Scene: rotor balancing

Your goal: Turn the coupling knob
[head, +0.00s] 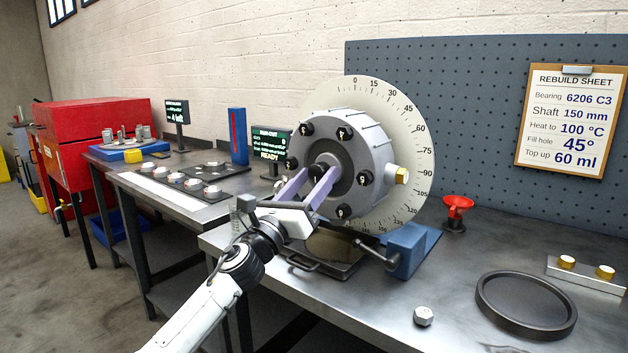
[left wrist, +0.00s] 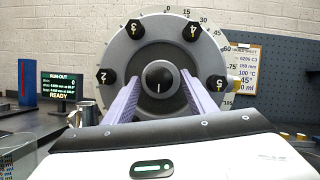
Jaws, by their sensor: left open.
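The coupling knob (left wrist: 160,80) is a dark round knob with a white mark pointing down, at the centre of the grey coupling (left wrist: 160,38). In the head view the grey coupling (head: 350,135) stands in front of a large white degree dial (head: 416,130), with black numbered bolts around its face. My left gripper (head: 318,178) is open in front of the coupling's centre. In the left wrist view its two purple fingers (left wrist: 160,88) reach toward the coupling on either side of the knob; I cannot tell whether they touch it. My right gripper is not in view.
A blue block (head: 405,250) with a bar handle stands beneath the dial. A run-out screen (head: 270,145) stands left of the coupling.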

